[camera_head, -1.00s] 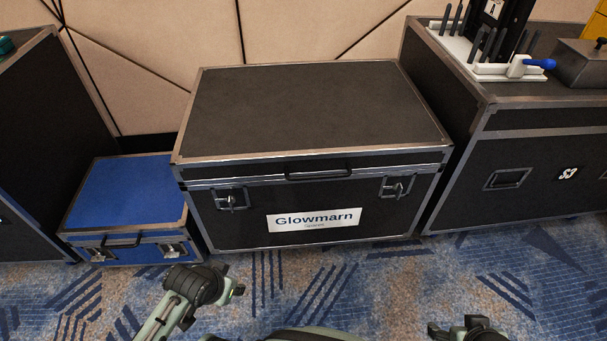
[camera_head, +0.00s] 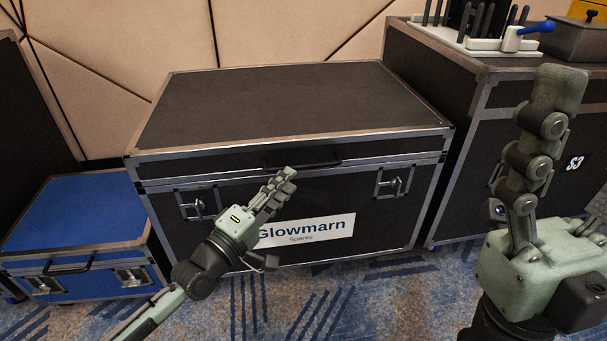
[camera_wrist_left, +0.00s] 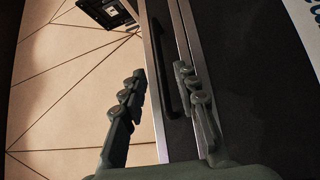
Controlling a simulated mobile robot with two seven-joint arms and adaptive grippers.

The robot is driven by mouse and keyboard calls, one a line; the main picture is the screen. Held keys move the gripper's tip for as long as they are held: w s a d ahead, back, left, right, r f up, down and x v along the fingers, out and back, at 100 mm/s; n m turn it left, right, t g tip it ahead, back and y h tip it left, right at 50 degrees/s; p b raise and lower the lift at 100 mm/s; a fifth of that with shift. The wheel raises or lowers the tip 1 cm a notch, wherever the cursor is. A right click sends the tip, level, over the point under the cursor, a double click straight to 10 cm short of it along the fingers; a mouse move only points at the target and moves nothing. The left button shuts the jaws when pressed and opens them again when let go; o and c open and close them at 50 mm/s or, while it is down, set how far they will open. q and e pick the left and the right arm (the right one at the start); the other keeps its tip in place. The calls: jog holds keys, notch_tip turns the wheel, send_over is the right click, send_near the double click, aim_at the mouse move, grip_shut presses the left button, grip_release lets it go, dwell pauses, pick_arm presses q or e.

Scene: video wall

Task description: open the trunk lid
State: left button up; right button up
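A dark handle (camera_head: 325,163) is on the lid's front, between a left latch (camera_head: 196,207) and a right latch (camera_head: 394,184). My left gripper (camera_head: 285,177) is just in front of and below the handle. In the left wrist view its fingers (camera_wrist_left: 159,76) are spread, with the handle (camera_wrist_left: 157,60) seen between them; I cannot tell whether they touch it. My right gripper (camera_head: 550,100) is raised at the right; its finger gap is not clear.
A low blue case (camera_head: 75,215) stands left of the trunk. A taller black case (camera_head: 440,175) marked S3 stands close on the right, with a white rack (camera_head: 475,38) and a grey box (camera_head: 580,42) on top. A panelled wall is behind. Carpet is clear in front.

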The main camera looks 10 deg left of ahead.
aim_at(303, 165)
pick_arm(q)
jog(key=x, duration=0.6)
jog(key=shift+w+d+b, duration=0.2)
jog(key=shift+w+b, duration=0.15)
jog(key=shift+b, duration=0.05)
grip_shut()
